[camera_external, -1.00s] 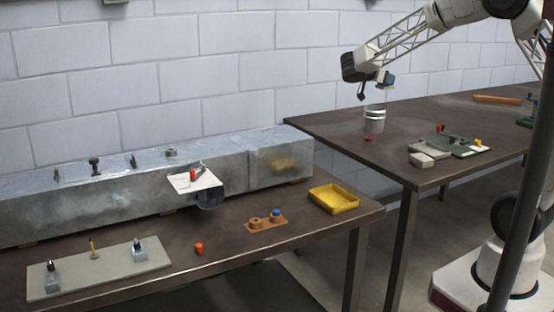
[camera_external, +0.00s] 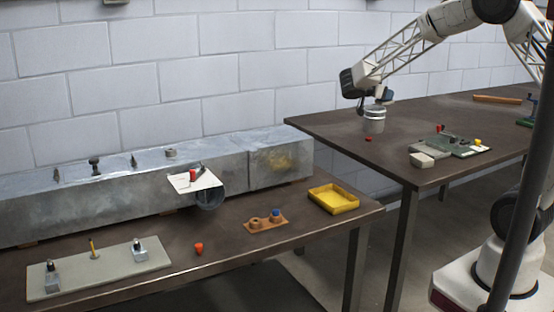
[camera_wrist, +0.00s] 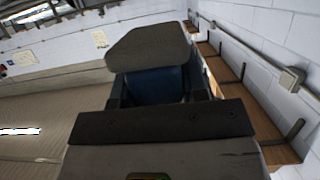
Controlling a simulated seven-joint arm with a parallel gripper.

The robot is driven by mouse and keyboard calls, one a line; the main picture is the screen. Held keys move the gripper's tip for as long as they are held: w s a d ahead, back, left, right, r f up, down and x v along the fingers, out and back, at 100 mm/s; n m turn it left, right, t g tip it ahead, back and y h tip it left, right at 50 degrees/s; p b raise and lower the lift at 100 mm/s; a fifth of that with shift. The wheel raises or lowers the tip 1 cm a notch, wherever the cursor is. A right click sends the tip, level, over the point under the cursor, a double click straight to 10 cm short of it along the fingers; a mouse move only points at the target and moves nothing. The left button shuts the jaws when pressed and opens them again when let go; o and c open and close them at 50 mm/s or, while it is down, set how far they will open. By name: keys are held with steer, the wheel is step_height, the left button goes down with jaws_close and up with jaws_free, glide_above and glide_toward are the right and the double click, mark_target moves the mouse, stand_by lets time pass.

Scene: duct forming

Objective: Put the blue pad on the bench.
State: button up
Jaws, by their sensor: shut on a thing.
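In the external view the pad is small and mostly lost against the gripper. Whether the pad touches the container cannot be told. The dark brown right table (camera_external: 330,128) has bare top around the container; a second brown table (camera_external: 225,285) stands at the left.
A small red piece (camera_external: 368,139) lies by the container. A grey-green board with small parts (camera_external: 462,146) and a grey block (camera_external: 421,159) lie to its right.

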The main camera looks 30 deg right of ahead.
step_height(320, 180, down, 9)
stand_by(0.5)
steer(key=shift+r, duration=0.1)
stand_by(0.3)
step_height(320, 180, up, 15)
steer(key=shift+f, duration=0.1)
step_height(320, 180, down, 28)
steer(key=shift+a, duration=0.1)
steer(key=shift+a+r, duration=0.3)
steer(key=shift+a, duration=0.3)
steer(key=shift+c, duration=0.3)
stand_by(0.8)
steer(key=shift+w+r, duration=0.1)
